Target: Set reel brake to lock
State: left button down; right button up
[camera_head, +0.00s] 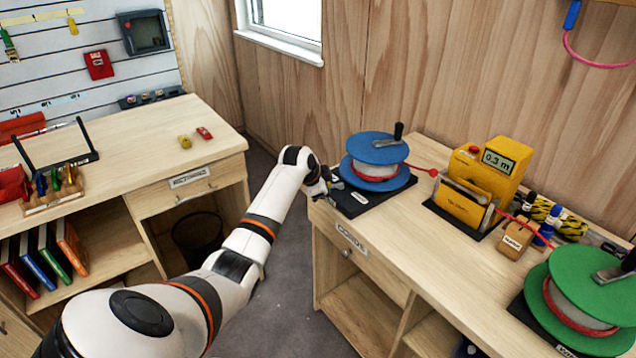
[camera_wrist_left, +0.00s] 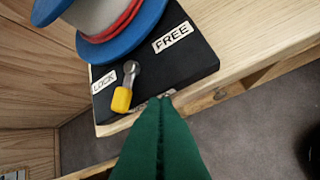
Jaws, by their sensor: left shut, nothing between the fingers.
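The blue reel (camera_head: 376,160), wound with red cord, stands on a black base (camera_head: 352,207) at the left end of the right-hand bench; it also shows in the left wrist view (camera_wrist_left: 98,52). There, the brake lever (camera_wrist_left: 121,98) has a yellow grip and a metal pivot. It points toward the base's front edge, nearer the LOCK label (camera_wrist_left: 103,82) than the FREE label (camera_wrist_left: 171,37). My left gripper (camera_head: 326,186), with green fingers (camera_wrist_left: 166,98), is shut and empty at the base's front edge, right of the yellow grip with a small gap. My right gripper is out of view.
A yellow meter (camera_head: 490,170) reading 0.3 m stands right of the reel, with red cord running through. A green reel (camera_head: 590,295) is at the near right. Another bench (camera_head: 130,150) stands left; grey floor (camera_head: 285,280) lies between.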

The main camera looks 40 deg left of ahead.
pick_arm(q)
jog(key=shift+v, duration=2.45)
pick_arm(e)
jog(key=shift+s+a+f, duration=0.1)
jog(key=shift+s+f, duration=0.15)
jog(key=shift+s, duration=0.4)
pick_arm(q)
jog(key=shift+s, duration=0.1)
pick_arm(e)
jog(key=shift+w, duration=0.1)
